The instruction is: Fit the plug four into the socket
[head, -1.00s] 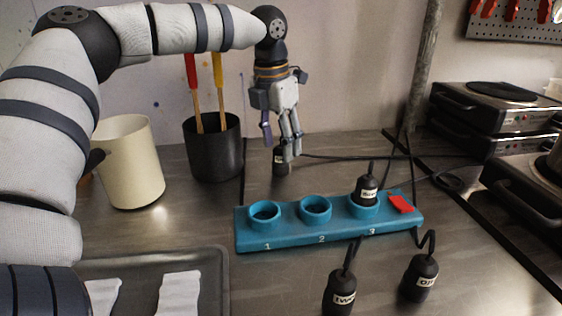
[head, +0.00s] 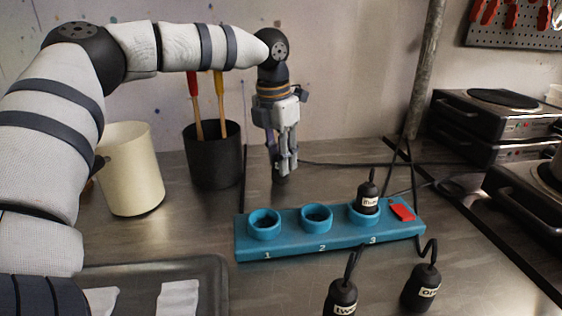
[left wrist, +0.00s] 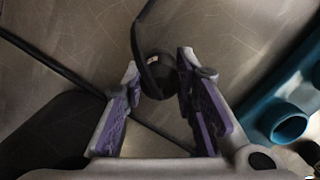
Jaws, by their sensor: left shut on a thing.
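My left gripper (head: 284,172) points down behind the blue socket block (head: 250,247). It is shut on a black plug (head: 280,178), mostly hidden by the fingers. The left wrist view shows this plug (left wrist: 157,75) between the purple finger pads, its cord beside it; its label is not readable. The block has ring sockets marked 1 (head: 264,231), 2 (head: 316,222) and 3 (head: 352,217). Sockets 1 and 2 are empty. Another black plug (head: 368,190) stands upright in socket 3, its label too blurred to read surely. My right gripper is not in view.
Plugs labelled two (head: 341,298) and one (head: 421,287) stand in front of the block. A red switch (head: 402,211) is at its right end. A black pot (head: 214,165) and cream mug (head: 130,172) stand left, a dark tray (head: 215,285) lies front left, hotplates (head: 505,120) right. Cords cross the table.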

